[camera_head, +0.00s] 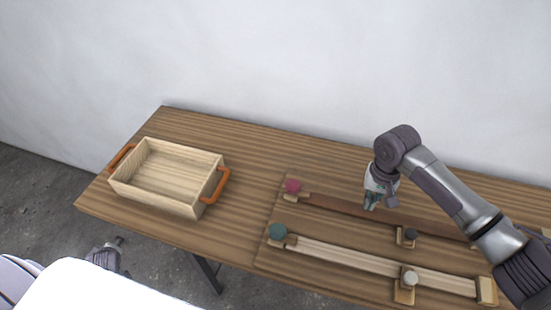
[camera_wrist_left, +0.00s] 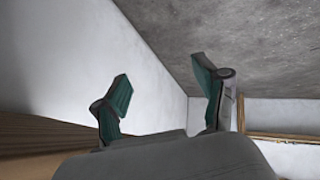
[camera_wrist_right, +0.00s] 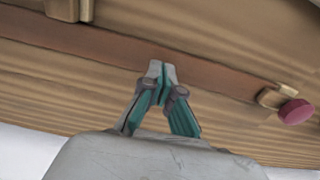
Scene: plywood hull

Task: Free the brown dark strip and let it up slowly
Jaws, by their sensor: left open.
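The brown dark strip (camera_head: 340,206) lies along the back of a board on the table; it also crosses the right wrist view (camera_wrist_right: 105,47). A clip with a pink knob (camera_head: 293,186) is at its left end, and this knob shows in the right wrist view (camera_wrist_right: 295,111). A clip with a dark knob (camera_head: 411,234) is at its front edge farther right. My right gripper (camera_head: 370,206) points down at the strip between these clips, its fingertips together (camera_wrist_right: 160,70); contact is unclear. My left gripper (camera_wrist_left: 162,76) is open and empty, off the table's front edge.
A pale strip (camera_head: 345,258) lies in front, with a teal-knob clip (camera_head: 277,232) and a white-knob clip (camera_head: 409,279). A wooden tray (camera_head: 153,196) with orange handles stands at the left. The table between tray and board is clear. A wall (camera_head: 270,60) is behind.

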